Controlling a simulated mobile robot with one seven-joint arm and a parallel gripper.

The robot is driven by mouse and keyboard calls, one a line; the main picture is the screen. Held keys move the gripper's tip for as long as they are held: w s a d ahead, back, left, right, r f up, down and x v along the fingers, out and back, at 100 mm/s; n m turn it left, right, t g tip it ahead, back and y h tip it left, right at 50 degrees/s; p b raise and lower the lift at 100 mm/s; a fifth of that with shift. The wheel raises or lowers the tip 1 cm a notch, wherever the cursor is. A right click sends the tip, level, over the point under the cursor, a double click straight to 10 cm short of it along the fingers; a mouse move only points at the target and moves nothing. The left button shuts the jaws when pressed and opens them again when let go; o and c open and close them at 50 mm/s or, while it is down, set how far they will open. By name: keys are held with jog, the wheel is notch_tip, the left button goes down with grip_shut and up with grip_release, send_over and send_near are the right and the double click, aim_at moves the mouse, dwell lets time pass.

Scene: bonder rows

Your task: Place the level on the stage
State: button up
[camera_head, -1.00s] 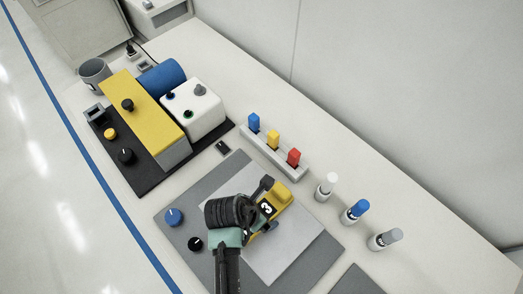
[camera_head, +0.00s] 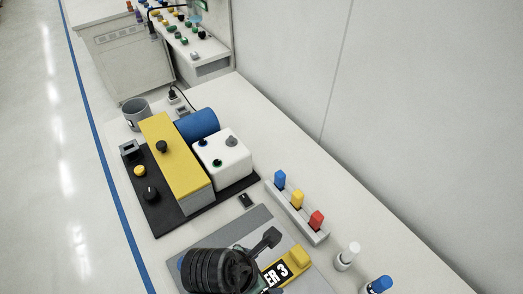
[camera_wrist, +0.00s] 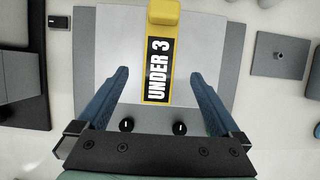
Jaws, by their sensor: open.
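A yellow bar with a raised yellow end and a black label ending in "3" (camera_head: 299,257) lies over a pale square plate; it may be the level, but I cannot be sure. In the wrist view the bar (camera_wrist: 163,98) sits between my fingers, clear of both. The pale plate (camera_wrist: 115,60), possibly the stage, lies on a wider grey plate (camera_head: 250,222). My gripper (camera_wrist: 160,75) is open, with one finger on each side of the bar and a gap to each. In the head view my wrist hides much of the plate and the bar's near end.
A machine with a yellow top (camera_head: 172,160), white box (camera_head: 222,160) and blue cylinder (camera_head: 197,124) stands behind, on the left. A rack of blue, yellow and red pieces (camera_head: 297,212) and capped bottles (camera_head: 346,256) stand on the right, near the wall. A grey cup (camera_head: 136,114) is farther back.

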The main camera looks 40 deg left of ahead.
jog(key=w+r+m+t+y, duration=0.2)
jog(key=w+r+m+t, duration=0.45)
jog(key=r, duration=0.75)
jog(key=w+r+m+t+y, duration=0.25)
jog(key=w+r+m, duration=0.55)
jog(key=w+r, duration=0.5)
jog(key=s+d+r+m+t+h, duration=0.1)
jog(key=s+d+r+m+t, duration=0.2)
jog(key=r, duration=0.9)
jog(key=s+d+r+m+t+h, duration=0.1)
jog(key=s+d+r+m+t, duration=0.3)
jog(key=r+m, duration=0.4)
jog(key=s+d+r+m+t+h, duration=0.1)
jog(key=s+d+r+m+t, duration=0.2)
jog(key=r, duration=1.3)
jog(key=d+m+t, duration=0.2)
jog(key=m+t, duration=0.1)
jog(key=t, duration=0.1)
jog(key=shift+s+d+r, duration=0.2)
jog(key=shift+s+r, duration=0.05)
jog(key=shift+r, duration=0.05)
jog(key=shift+m, duration=0.25)
